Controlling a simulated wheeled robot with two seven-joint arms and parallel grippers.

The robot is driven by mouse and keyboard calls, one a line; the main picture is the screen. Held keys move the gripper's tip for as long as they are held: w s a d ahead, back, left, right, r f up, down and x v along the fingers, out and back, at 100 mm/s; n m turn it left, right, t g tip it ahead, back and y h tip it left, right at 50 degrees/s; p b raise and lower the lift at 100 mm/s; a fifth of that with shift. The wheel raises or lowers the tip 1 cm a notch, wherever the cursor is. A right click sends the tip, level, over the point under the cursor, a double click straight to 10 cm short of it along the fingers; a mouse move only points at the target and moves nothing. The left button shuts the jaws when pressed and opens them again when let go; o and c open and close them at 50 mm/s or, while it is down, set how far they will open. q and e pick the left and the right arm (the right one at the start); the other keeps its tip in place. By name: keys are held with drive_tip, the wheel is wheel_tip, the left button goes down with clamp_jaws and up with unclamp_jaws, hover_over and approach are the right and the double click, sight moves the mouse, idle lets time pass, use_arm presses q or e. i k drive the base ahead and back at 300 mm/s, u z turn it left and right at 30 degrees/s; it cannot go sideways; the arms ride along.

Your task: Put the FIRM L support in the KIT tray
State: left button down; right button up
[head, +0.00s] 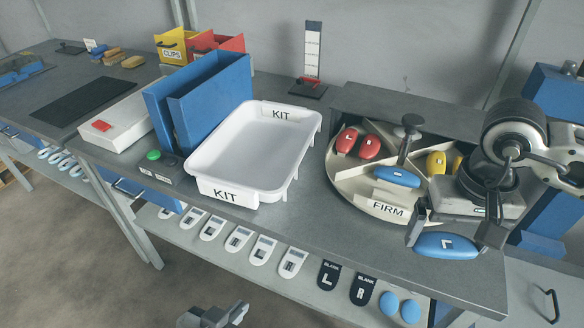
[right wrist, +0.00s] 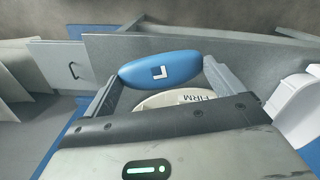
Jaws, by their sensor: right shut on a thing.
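A blue support with a white L-shaped mark (head: 447,246) is held between the fingers of my right gripper (head: 450,240), in front of the carousel's FIRM section. It also shows in the right wrist view (right wrist: 160,70), with a finger at each end. The white KIT tray (head: 202,178) is empty, left of the carousel (head: 345,190). Another blue support (head: 397,176) lies in the carousel behind the FIRM label (head: 388,209); its mark is too small to read. My left gripper (head: 214,316) is partly in view at the bottom edge, empty and away from the tray.
Red supports (head: 360,143) and yellow supports (head: 436,162) sit in other carousel sections around a dark central knob (head: 408,130). A tall blue holder (head: 205,95) stands left of the tray. Bare bench lies between tray and carousel. A lower shelf (head: 225,240) holds several insoles.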

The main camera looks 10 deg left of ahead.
sight(254, 152)
drive_tip(key=k, duration=0.25)
drive_tip(key=u, duration=2.45)
drive_tip(key=i, duration=1.9)
drive_tip(key=z, duration=2.45)
drive_tip(key=i, duration=0.45)
drive_tip(key=z, duration=0.1)
